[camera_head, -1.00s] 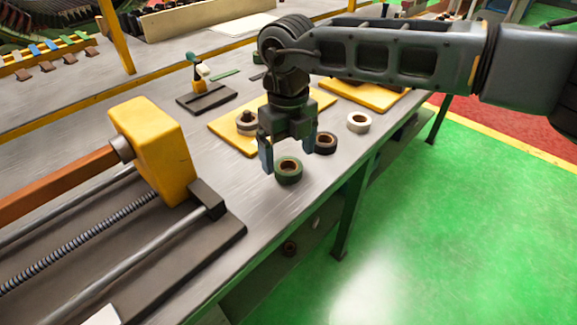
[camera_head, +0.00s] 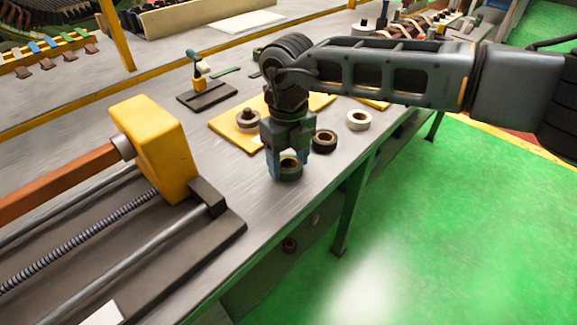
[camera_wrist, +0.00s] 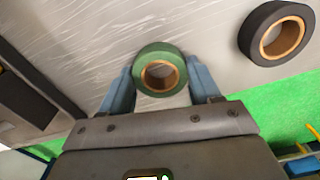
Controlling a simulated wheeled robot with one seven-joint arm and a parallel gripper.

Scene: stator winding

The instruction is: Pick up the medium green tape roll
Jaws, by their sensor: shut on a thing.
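The green tape roll (camera_head: 291,170) lies near the front edge of the grey workbench in the head view, partly hidden by my gripper. My gripper (camera_head: 287,172) points down over it, with a blue finger on each side. In the wrist view, the green roll (camera_wrist: 160,54) sits between the blue fingertips of my gripper (camera_wrist: 160,80), which are shut on it. Its brown core shows. The roll appears to be at bench level; I cannot tell any gap beneath it.
A black tape roll (camera_head: 324,141) lies just right of my gripper, and a white roll (camera_head: 358,120) farther right. A yellow board (camera_head: 226,128) with a roll on it (camera_head: 249,119) is behind. A yellow-ended machine (camera_head: 152,145) stands at left. The bench's front edge is close.

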